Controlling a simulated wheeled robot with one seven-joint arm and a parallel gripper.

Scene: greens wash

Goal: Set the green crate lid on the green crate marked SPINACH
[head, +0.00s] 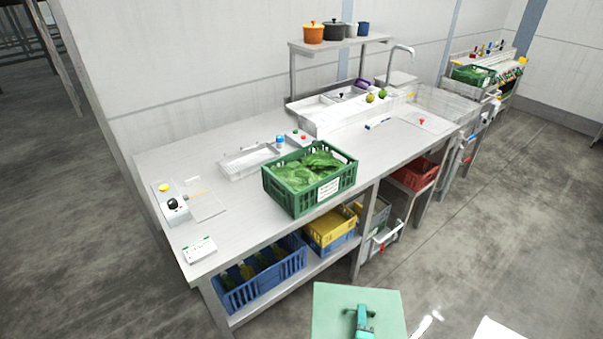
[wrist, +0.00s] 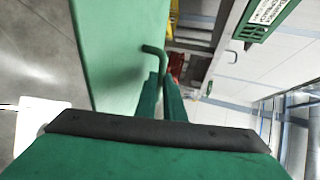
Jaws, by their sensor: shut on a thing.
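The green crate (head: 282,194) stands upright on the metal counter, full of leafy greens. A white label is on its front; I cannot read it in the head view. A corner of the crate and its label show at the top right of the wrist view (wrist: 285,22). The pale green lid (head: 335,300) is at the bottom of the head view, out in front of the counter and apart from the crate. In the wrist view the lid (wrist: 110,45) fills the left. My gripper (wrist: 162,82) is shut on the lid's bent green handle (wrist: 153,50).
Blue (head: 262,285), yellow (head: 330,228) and red (head: 414,174) crates sit below. Open floor lies right of the lid.

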